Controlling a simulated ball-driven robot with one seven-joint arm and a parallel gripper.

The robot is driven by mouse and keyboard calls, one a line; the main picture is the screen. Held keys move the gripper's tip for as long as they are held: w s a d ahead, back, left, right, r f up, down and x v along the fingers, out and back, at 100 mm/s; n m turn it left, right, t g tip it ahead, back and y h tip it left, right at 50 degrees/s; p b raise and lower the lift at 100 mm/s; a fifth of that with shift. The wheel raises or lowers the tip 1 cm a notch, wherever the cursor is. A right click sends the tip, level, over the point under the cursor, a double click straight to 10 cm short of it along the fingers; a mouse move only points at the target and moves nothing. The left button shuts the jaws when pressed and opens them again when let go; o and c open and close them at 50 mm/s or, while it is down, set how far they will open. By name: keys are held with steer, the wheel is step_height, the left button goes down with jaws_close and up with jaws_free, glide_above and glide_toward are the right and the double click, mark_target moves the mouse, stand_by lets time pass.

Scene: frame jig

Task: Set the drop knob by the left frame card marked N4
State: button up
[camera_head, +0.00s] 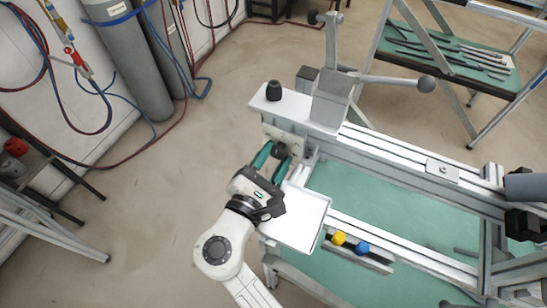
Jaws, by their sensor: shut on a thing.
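My gripper (276,155), with two teal fingers, is at the left end of the metal frame jig. It is shut on a small dark knob (282,150), which I take to be the drop knob. The knob sits in front of a pale plate (296,141) on the frame's end; the fingers and knob cover part of this plate. I cannot make out a card marked N4 or any lettering or scale there. A second black knob (273,91) stands upright on top of the frame's left end, apart from my gripper.
A white tray (318,205) lies right beside my gripper. A yellow ball knob (339,238) and a blue one (362,248) are on a lower rail. A lever with a grey ball end (426,84) sticks out above. Open floor lies to the left.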

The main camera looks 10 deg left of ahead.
steer(key=m+b, duration=0.2)
steer(key=shift+d+f+m, duration=0.1)
steer(key=shift+f+m, duration=0.15)
steer(key=shift+m, duration=0.05)
steer(key=m+b, duration=0.3)
steer(key=b, duration=0.1)
steer(key=shift+m, duration=0.3)
steer(key=m+b, duration=0.4)
steer(key=m, duration=0.1)
steer(key=shift+b, duration=0.3)
steer(key=o, duration=1)
steer(key=shift+r, duration=0.1)
steer(key=v, duration=1.1)
steer(key=shift+b, duration=0.4)
